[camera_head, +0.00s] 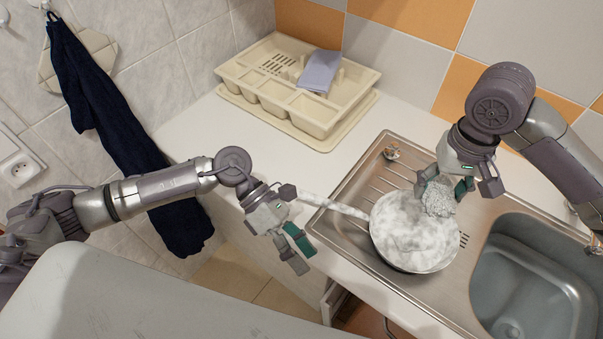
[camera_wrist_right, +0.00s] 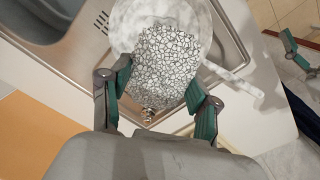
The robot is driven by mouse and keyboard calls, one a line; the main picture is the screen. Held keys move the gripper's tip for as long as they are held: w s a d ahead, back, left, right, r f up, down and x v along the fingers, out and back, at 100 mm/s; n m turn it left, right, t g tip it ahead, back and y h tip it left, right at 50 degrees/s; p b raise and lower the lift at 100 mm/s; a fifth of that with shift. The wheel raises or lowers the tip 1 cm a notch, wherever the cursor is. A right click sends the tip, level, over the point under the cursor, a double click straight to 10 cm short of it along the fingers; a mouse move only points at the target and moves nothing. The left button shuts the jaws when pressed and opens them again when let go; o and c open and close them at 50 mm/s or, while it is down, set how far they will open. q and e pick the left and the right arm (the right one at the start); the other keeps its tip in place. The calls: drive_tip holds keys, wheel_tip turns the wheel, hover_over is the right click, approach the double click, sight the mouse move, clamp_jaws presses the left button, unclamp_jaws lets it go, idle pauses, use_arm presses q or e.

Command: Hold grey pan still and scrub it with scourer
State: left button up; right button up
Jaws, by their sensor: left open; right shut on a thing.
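The grey pan (camera_head: 408,246) sits on the ridged drainboard of the sink, its speckled handle (camera_head: 333,206) pointing left over the counter. The scourer (camera_head: 439,197), a grey mesh pad, is in my right gripper (camera_head: 459,188), which is shut on it over the pan's upper right part. The right wrist view also shows the scourer (camera_wrist_right: 167,70) between the two green-padded fingers, with the pan (camera_wrist_right: 193,22) behind it. Whether the scourer touches the pan's bottom I cannot tell. My left gripper (camera_head: 297,246) is open and empty, just left of and below the handle's end, apart from it.
The sink basin (camera_head: 533,290) lies right of the pan. A cream dish rack (camera_head: 315,112) with a grey-blue item (camera_head: 320,70) stands at the back of the white counter. A dark towel (camera_head: 115,120) hangs at left. The counter between rack and drainboard is clear.

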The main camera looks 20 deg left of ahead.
use_arm(q)
drive_tip(key=w+a+r+m+t+y, duration=0.2)
drive_tip(key=w+r+m+t+y, duration=0.1)
drive_tip(key=w, duration=0.3)
drive_tip(key=m+t+y, duration=0.1)
drive_tip(key=t+y, duration=0.2)
drive_tip(key=t, duration=0.2)
approach(322, 199)
drive_tip(key=x, duration=1.1)
drive_tip(key=shift+s+f, duration=0.1)
drive_tip(key=shift+f, duration=0.2)
clamp_jaws()
idle(0.8)
